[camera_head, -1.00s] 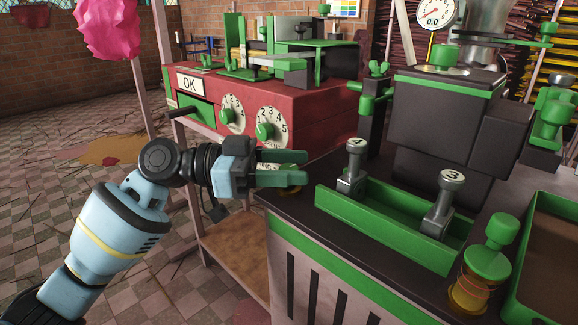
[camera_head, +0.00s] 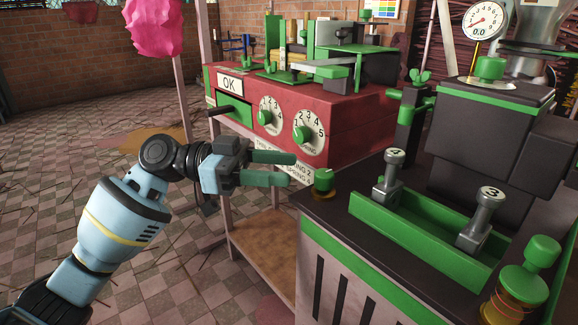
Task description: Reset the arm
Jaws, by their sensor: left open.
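My left arm comes in from the lower left, and its gripper (camera_head: 283,170) has green fingers pointing right. The two fingers are apart with nothing between them. The gripper hangs in front of the red machine (camera_head: 362,128), just left of the dark machine top. A small green knob (camera_head: 323,181) on the dark top's near left corner is just beyond the fingertips; I cannot tell the gap in depth. My right gripper is out of view.
The dark machine (camera_head: 330,215) fills the right side, with a green tray (camera_head: 425,232) holding levers marked 4 (camera_head: 388,175) and 3 (camera_head: 481,220). A green button (camera_head: 530,268) stands at lower right. A gauge (camera_head: 484,21) is above. Tiled floor (camera_head: 60,190) at left is open.

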